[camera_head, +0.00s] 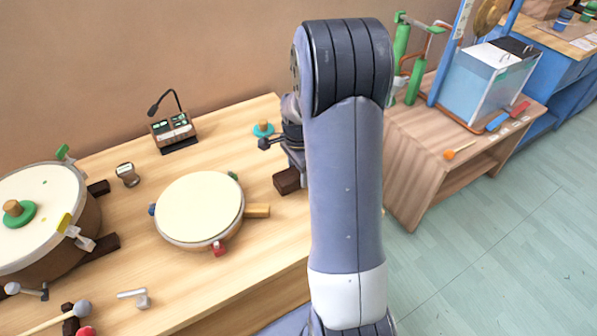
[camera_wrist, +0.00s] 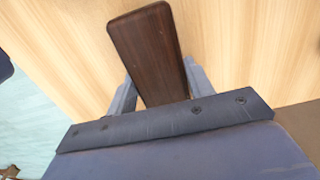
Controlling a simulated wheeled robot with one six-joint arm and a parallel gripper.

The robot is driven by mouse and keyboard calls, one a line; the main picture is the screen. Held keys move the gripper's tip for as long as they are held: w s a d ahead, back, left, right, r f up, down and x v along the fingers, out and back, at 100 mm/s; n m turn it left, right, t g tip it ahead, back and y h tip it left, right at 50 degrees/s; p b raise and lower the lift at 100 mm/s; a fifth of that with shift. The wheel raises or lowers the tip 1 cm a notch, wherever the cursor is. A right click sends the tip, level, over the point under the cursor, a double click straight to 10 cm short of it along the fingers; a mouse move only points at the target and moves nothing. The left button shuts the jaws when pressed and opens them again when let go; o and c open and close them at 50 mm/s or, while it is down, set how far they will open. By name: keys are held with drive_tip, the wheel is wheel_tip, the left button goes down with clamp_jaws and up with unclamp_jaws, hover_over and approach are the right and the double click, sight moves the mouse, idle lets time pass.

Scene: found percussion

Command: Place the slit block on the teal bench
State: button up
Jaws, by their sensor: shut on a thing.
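A dark brown wooden block (camera_wrist: 145,45), which I take to be the slit block, is between the two fingers of my gripper (camera_wrist: 162,84) in the wrist view. No slit shows on the face I see. In the head view a dark brown block (camera_head: 287,181) shows just left of my arm, low over the right end of the wooden table; whether it touches the table I cannot tell. My arm hides most of my gripper there. A blue bench (camera_head: 566,78) at the far upper right is the nearest match to the teal bench.
The wooden table (camera_head: 235,290) holds a large drum (camera_head: 60,190), a smaller drum (camera_head: 199,208), a microphone unit (camera_head: 173,130) and small tools. Pale teal floor (camera_head: 480,250) lies open in front.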

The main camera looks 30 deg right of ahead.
drive_tip(key=shift+f, duration=0.15)
drive_tip(key=shift+f, duration=0.15)
drive_tip(key=o, duration=1.2)
wheel_tip(320, 180, up, 12)
drive_tip(key=shift+r+p, duration=0.15)
drive_tip(key=shift+p, duration=0.2)
